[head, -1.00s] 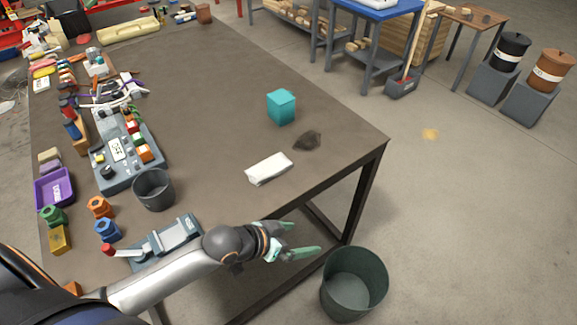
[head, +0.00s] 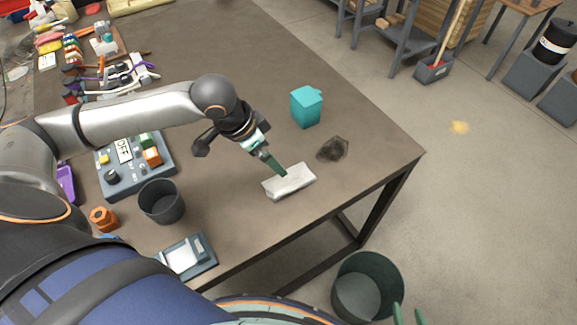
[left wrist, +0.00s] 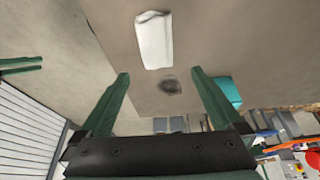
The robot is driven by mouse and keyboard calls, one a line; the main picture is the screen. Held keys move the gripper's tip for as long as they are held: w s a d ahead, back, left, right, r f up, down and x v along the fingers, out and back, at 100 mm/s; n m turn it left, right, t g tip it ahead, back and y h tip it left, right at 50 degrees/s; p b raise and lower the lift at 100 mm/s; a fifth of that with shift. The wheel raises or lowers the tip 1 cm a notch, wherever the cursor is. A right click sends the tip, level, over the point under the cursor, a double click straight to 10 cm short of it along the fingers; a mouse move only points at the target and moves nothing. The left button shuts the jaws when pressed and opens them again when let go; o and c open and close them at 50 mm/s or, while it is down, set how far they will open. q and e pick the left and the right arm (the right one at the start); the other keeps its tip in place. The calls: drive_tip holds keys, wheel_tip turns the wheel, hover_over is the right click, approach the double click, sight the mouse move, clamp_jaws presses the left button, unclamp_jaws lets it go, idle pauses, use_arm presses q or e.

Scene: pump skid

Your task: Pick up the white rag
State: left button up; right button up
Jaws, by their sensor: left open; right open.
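The white rag (head: 298,181) lies on the brown table near its right-hand edge. My left gripper (head: 281,170) reaches in from the left, with its green fingertips just over the rag's upper edge; contact cannot be told. In the left wrist view the rag (left wrist: 154,42) lies beyond the two spread fingers (left wrist: 160,73), and nothing is between them. My right gripper (head: 408,310) shows only its spread green fingertips at the bottom edge, beside the bin. They hold nothing visible.
A teal cube (head: 306,108) and a dark lump or stain (head: 332,149) are beyond the rag. A grey cup (head: 160,204) and a control box (head: 126,178) stand to the left. A grey bin (head: 392,268) stands on the floor beyond the table edge.

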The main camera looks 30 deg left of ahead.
sight(288, 178)
use_arm(q)
drive_tip(key=x, duration=1.2)
drive_tip(key=shift+s+d+f+b, duration=0.2)
drive_tip(key=shift+s+d+b, duration=0.1)
drive_tip(key=c, duration=1.2)
drive_tip(key=shift+r, duration=0.15)
drive_tip(key=shift+r, duration=0.6)
drive_tip(key=s+d+r, duration=0.2)
drive_tip(key=s+r, duration=0.2)
drive_tip(key=s+d+r, duration=0.2)
drive_tip(key=s+r, duration=0.1)
drive_tip(key=s, duration=0.1)
drive_tip(key=s+d+r, duration=0.2)
drive_tip(key=s+r, duration=0.2)
drive_tip(key=shift+s+d+r+p, duration=0.15)
drive_tip(key=shift+d+r+p, duration=0.15)
drive_tip(key=shift+d+p, duration=0.1)
